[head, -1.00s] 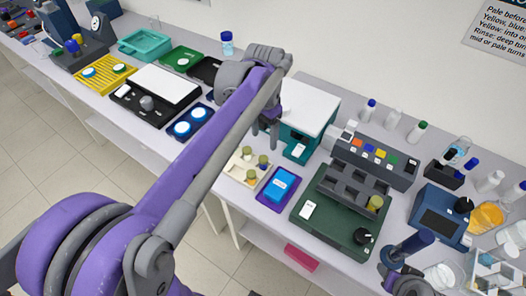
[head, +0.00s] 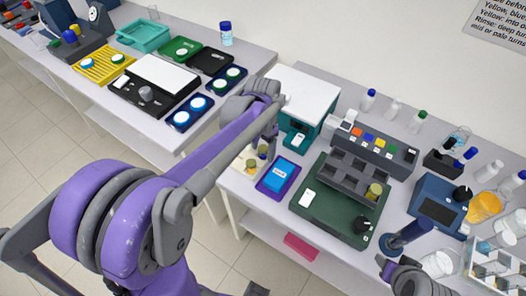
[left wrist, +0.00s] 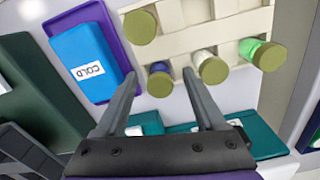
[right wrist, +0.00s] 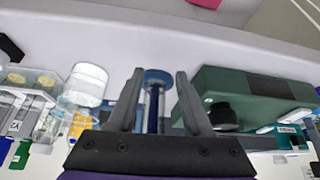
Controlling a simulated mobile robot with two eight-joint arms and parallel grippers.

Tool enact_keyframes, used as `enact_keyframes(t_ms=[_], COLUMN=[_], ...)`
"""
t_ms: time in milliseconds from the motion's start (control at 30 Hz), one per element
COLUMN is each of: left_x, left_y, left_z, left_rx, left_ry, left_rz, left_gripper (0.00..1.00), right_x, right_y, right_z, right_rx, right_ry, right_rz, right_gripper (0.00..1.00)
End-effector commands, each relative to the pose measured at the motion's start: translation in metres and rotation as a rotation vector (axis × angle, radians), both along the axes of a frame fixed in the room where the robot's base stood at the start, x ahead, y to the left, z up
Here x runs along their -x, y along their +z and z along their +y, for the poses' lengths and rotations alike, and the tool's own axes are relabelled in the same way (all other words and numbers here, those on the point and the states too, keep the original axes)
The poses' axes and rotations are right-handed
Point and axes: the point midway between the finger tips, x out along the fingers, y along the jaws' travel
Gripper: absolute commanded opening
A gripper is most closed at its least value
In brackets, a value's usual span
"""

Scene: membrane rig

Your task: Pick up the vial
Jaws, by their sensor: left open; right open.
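A cream rack (left wrist: 185,40) holds several vials with olive caps. In the left wrist view, a vial with a dark blue body (left wrist: 160,82) stands at its near edge, with a pale vial (left wrist: 210,69) and a green vial (left wrist: 263,54) to its right. Another olive cap (left wrist: 139,27) is at upper left. My left gripper (left wrist: 160,78) is open, its fingertips either side of the blue vial in that view; contact cannot be told. In the head view the left gripper (head: 268,143) partly hides the rack (head: 243,163). My right gripper (right wrist: 160,74) is open, a blue post (right wrist: 155,105) showing between its fingers.
A purple tray with a blue COLD pack (left wrist: 82,58) lies beside the rack. A teal box with white lid (head: 307,98) stands behind. A green base (head: 333,215) with a grey holder is to the right. A floor gap separates the two benches at left.

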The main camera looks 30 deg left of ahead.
Motion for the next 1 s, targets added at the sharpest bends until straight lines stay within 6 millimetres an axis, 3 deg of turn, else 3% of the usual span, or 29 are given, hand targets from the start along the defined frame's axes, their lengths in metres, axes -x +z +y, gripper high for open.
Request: enact_keyframes(t_ms=[67, 467, 767, 1000], left_x=[0.0, 0.0, 0.0, 0.0], left_y=[0.0, 0.001, 0.003, 0.028], left_z=[0.0, 0.0, 0.0, 0.0], left_rx=[0.0, 0.0, 0.0, 0.0], left_ry=[0.0, 0.0, 0.0, 0.0], left_rz=[0.0, 0.0, 0.0, -0.001], left_gripper=[0.71, 0.01, 0.0, 0.0], right_x=[0.0, 0.0, 0.0, -0.001], right_y=[0.0, 0.0, 0.0, 0.003], right_z=[0.0, 0.0, 0.0, 0.0], right_rx=[0.0, 0.0, 0.0, 0.0], right_ry=[0.0, 0.0, 0.0, 0.0], right_rz=[0.0, 0.0, 0.0, -0.002], right_gripper=[0.5, 0.5, 0.5, 0.5])
